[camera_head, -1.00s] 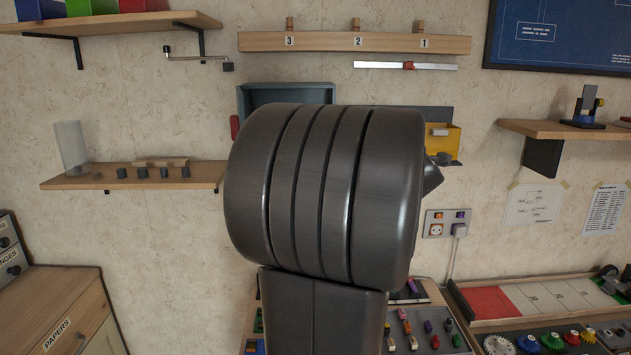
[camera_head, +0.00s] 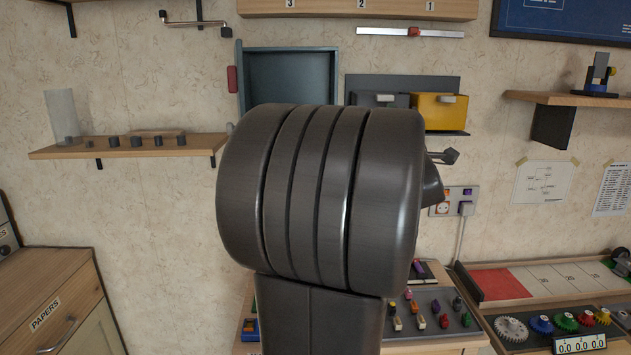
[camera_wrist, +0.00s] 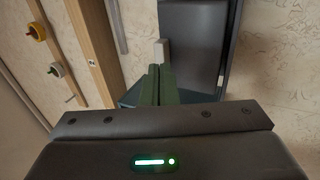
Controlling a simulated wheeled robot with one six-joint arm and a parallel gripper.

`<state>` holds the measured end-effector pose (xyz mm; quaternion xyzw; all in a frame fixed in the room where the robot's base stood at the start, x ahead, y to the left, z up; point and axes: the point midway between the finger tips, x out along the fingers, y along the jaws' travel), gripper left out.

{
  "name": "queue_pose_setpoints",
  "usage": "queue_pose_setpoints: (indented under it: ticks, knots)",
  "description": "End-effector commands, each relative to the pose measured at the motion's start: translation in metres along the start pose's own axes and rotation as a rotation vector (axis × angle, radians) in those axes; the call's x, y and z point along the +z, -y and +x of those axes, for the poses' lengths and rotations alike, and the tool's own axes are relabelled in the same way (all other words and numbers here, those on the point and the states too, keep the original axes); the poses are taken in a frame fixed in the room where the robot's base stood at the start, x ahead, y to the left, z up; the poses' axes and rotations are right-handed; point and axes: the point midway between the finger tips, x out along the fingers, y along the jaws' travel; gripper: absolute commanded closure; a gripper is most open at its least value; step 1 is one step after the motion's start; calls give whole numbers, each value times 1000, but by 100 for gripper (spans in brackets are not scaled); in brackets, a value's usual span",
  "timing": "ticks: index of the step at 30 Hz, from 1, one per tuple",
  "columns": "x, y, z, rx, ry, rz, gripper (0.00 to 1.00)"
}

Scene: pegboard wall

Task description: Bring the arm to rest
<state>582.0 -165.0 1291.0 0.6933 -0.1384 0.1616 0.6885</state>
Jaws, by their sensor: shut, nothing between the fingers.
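My gripper (camera_wrist: 159,68) is at the middle of the wrist view. Its two dark green fingers are together with nothing between them. Behind the fingertips are a small pale block (camera_wrist: 161,50) and a dark blue-grey cabinet (camera_wrist: 228,45); I cannot tell whether the fingers touch either. In the head view a large dark ribbed link of my arm (camera_head: 325,195) stands upright in the middle. It hides my gripper there and part of the wall.
An open blue-grey cabinet (camera_head: 290,75) hangs behind my arm, with a yellow drawer (camera_head: 440,113) to its right. Shelves (camera_head: 130,147) (camera_head: 570,98) jut out at left and right. A bench with several small coloured pieces (camera_head: 425,310) is below.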

Motion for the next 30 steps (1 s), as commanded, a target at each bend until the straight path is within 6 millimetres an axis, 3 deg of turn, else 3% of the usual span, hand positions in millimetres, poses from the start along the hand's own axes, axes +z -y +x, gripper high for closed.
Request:
queue_pose_setpoints:
  ticks: [1, 15, 30]
  knots:
    - [0, 9, -4, 29, -1, 3, 100]
    - [0, 22, -21, 289, 1, 1, 100]
    - [0, 25, -34, 306, 0, 0, 100]
